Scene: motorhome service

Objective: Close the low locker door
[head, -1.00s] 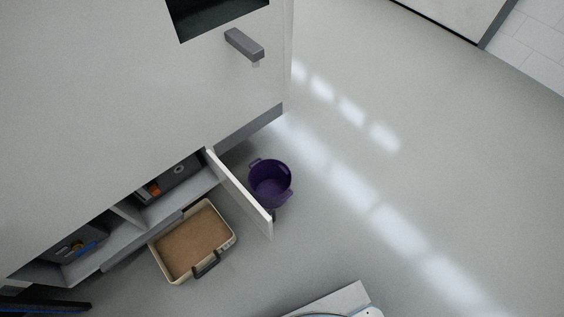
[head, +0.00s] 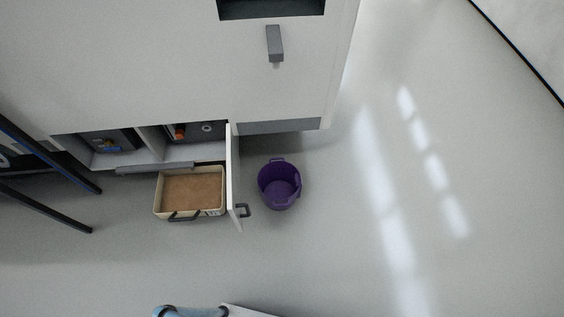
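The low locker door (head: 234,180) stands open in the head view, swung out from the right side of the locker opening. A dark handle (head: 243,210) sits near its outer end, on the side facing the bucket. The open low locker (head: 195,152) shows two compartments split by a divider, with dark items and an orange item inside. My gripper is not in view.
A beige tray (head: 190,214) with a brown filling and a dark handle lies on the floor left of the door, in front of the locker. A purple bucket (head: 280,185) stands right of the door. Dark bars (head: 50,158) are at the left. The floor (head: 330,240) at the right is clear.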

